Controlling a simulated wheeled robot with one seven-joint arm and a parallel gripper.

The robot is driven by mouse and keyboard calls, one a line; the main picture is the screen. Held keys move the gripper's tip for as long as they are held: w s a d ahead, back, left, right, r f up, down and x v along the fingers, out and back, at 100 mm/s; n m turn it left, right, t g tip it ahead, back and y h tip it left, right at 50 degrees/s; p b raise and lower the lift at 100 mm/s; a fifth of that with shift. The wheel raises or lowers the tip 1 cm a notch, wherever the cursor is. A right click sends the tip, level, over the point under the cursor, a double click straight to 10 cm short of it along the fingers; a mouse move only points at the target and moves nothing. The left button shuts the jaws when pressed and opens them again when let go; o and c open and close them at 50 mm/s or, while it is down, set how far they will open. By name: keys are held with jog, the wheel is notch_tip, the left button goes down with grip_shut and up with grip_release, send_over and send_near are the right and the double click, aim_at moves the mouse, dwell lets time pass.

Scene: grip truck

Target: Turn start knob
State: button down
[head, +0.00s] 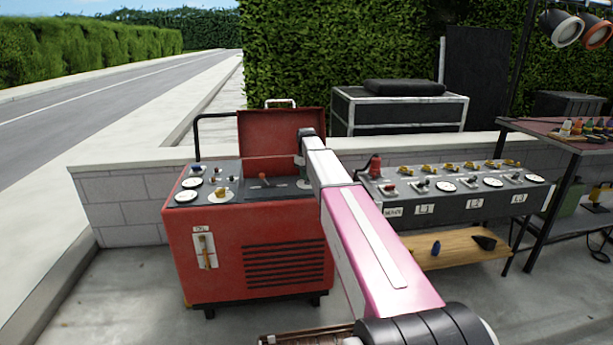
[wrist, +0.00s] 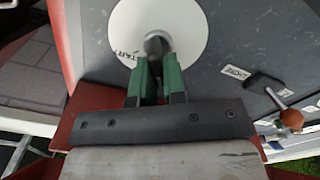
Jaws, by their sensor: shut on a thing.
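The start knob (wrist: 156,42) is a small grey knob at the middle of a white round dial (wrist: 185,30) marked START in the wrist view. My gripper (wrist: 156,64) has its two green fingers closed on the knob from below in that view. The fingers hide part of the knob. The dial sits on the dark top panel of the red generator (head: 190,255) in the head view. There the dial (head: 304,184) shows beside my arm, and the knob and fingertips are hard to make out.
A lever with an orange ball (wrist: 291,118) stands close to the dial. The generator's red lid (head: 272,132) is raised behind the panel. Gauges and switches fill the panel's left side. A distribution panel (head: 460,205) stands to the right, and a black case (head: 395,108) behind.

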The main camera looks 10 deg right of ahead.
jog(key=shift+n, duration=0.9)
jog(key=shift+s, duration=0.1)
jog(key=c, duration=1.2)
grip_release()
notch_tip(320, 180, up, 11)
jog(key=shift+f, duration=0.1)
